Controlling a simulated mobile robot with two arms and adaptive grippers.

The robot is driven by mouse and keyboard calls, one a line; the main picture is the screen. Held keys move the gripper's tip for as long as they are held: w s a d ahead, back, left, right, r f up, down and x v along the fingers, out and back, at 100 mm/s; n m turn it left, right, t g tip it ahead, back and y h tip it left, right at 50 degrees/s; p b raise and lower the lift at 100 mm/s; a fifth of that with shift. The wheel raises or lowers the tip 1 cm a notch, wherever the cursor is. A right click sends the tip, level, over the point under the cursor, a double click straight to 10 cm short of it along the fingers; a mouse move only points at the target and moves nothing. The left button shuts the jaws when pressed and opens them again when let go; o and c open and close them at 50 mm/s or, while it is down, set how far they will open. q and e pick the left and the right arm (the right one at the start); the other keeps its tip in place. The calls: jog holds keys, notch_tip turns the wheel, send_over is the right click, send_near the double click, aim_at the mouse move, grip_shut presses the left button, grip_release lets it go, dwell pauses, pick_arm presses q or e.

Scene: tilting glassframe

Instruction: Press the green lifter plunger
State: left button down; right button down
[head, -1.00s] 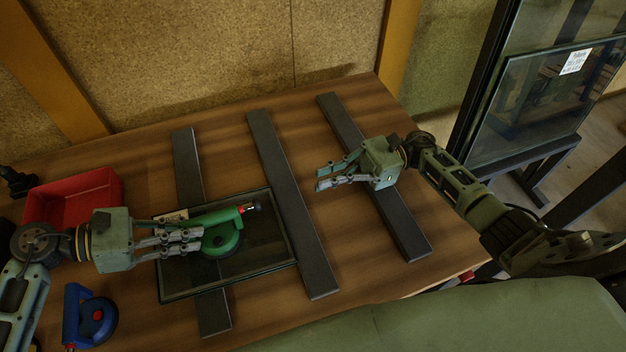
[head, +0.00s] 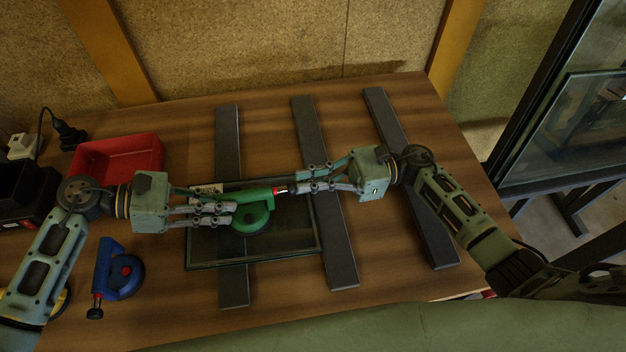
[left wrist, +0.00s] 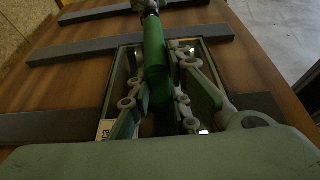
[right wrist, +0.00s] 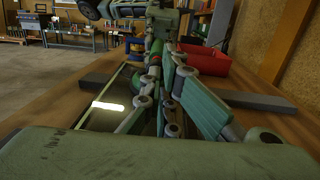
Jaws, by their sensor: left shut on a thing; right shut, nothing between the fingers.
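The green lifter (head: 252,214) sits on a dark glass pane (head: 290,250), its handle pointing right. Its plunger (head: 280,190), with red and light bands, is at the handle's right end. My left gripper (head: 234,213) is shut on the green lifter's handle; the left wrist view shows the green handle (left wrist: 155,65) between the fingers. My right gripper (head: 299,180) is shut and empty, its fingertips right beside the plunger end.
The pane lies across dark bars (head: 229,150) on the wooden table. A blue lifter (head: 119,270) lies at the left front. A red bin (head: 118,153) stands at the back left. A framed glass (head: 570,120) stands off the table at the right.

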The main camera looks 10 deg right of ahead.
aim_at(294, 186)
jog(key=a, duration=0.3)
jog(key=shift+s+a+r, duration=0.1)
jog(key=shift+a, duration=0.05)
dwell(0.3)
jog(key=d, duration=1.4)
jog(key=shift+w+f, duration=0.3)
jog(key=shift+f, duration=0.1)
pick_arm(q)
jog(key=c, duration=1.6)
grip_release()
jog(key=shift+o, duration=0.2)
jog(key=shift+a, duration=0.15)
